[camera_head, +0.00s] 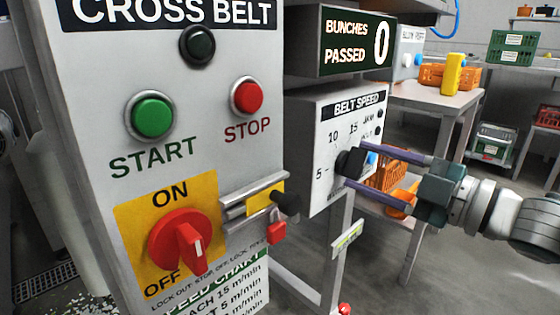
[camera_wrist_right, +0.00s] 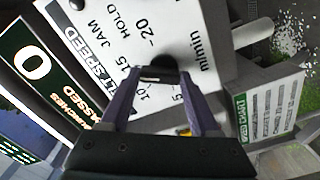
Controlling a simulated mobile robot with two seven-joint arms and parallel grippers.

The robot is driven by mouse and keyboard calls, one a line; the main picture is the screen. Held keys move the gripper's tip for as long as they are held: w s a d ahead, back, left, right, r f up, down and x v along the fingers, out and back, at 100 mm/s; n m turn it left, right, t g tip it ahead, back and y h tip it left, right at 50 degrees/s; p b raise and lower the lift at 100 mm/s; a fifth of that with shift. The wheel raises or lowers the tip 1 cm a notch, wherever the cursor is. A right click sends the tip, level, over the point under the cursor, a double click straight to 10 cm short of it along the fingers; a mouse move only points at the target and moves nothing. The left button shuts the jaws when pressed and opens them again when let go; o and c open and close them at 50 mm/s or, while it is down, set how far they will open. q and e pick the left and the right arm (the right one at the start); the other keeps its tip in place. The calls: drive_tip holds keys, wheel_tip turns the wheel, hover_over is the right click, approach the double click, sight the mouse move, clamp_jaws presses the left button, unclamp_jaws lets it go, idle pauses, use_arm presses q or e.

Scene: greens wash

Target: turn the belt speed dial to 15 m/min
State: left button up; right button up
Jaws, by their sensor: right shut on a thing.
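The belt speed box (camera_head: 318,150) is white, with a scale showing 5, 10 and 15 in the head view; 20 and m/min also show in the right wrist view. Its black dial knob (camera_head: 349,162) is on the front face and also shows in the right wrist view (camera_wrist_right: 158,66). My right gripper (camera_head: 356,166) reaches in from the right, its two fingers on either side of the knob, shut on it. The fingers partly hide the knob and nearby marks, so I cannot tell which number its pointer faces. My left gripper is out of view.
The cross belt panel (camera_head: 220,70) stands at left with a green start button (camera_head: 152,117), red stop button (camera_head: 247,96) and red rotary switch (camera_head: 183,240). A bolt with a red padlock (camera_head: 277,232) juts out near the dial. The counter (camera_head: 355,42) above reads 0.

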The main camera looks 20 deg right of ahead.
drive_tip(key=o, duration=1.4)
drive_tip(key=shift+c, duration=0.2)
drive_tip(key=shift+s+d, duration=0.2)
drive_tip(key=shift+s, duration=0.25)
drive_tip(key=p+v, duration=0.2)
drive_tip(key=v, duration=0.7)
